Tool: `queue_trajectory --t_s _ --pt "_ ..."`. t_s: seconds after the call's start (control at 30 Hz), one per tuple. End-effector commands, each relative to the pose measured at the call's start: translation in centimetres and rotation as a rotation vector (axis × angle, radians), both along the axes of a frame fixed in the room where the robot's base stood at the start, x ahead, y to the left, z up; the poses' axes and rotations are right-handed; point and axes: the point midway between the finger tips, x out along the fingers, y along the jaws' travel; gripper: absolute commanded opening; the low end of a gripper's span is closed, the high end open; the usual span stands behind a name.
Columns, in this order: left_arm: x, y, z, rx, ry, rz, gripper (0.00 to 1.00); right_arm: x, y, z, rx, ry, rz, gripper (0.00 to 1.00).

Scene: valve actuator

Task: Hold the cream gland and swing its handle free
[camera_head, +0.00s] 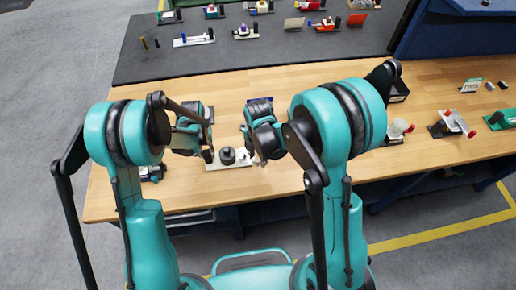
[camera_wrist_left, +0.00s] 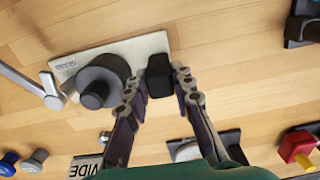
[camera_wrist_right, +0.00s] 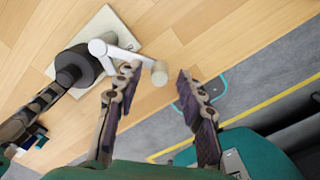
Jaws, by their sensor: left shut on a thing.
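The cream gland is a cream plate (camera_wrist_left: 140,47) bearing a round dark body (camera_wrist_left: 103,80) and a black block (camera_wrist_left: 159,74) at one end. My left gripper (camera_wrist_left: 160,80) has its fingers closed on the black block's two sides. In the head view, the plate (camera_head: 214,165) lies near the table's front edge, between both grippers.
A grey mat with several parts is at the back. Bare wood (camera_head: 300,180) shows right of the gland.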

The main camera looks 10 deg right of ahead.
Motion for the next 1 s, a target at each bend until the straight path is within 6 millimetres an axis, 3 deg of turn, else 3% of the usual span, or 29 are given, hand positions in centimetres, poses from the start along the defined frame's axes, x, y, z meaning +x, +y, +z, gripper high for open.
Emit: queue_trajectory --t_s 0.3,0.43,0.6,0.97,1.0 --pt "0.1 0.0 -0.1 0.000 -0.001 0.000 0.00 -0.1 -0.1 6.8 0.000 0.000 -0.001 0.39" --pt "0.1 0.0 -0.1 0.000 -0.001 0.000 0.00 -0.1 -0.1 8.9 -0.001 -0.001 -0.001 0.39" --pt "0.1 0.0 -0.1 0.000 -0.001 0.000 0.00 -0.1 -0.1 10.2 -0.001 -0.001 -0.001 0.39" --pt "0.1 0.0 0.0 0.000 -0.001 0.000 0.00 -0.1 -0.1 10.3 -0.001 -0.001 -0.001 0.39" --pt "0.1 0.0 0.0 0.000 -0.001 0.000 0.29 -0.1 -0.1 10.3 -0.001 -0.001 -0.001 0.39"
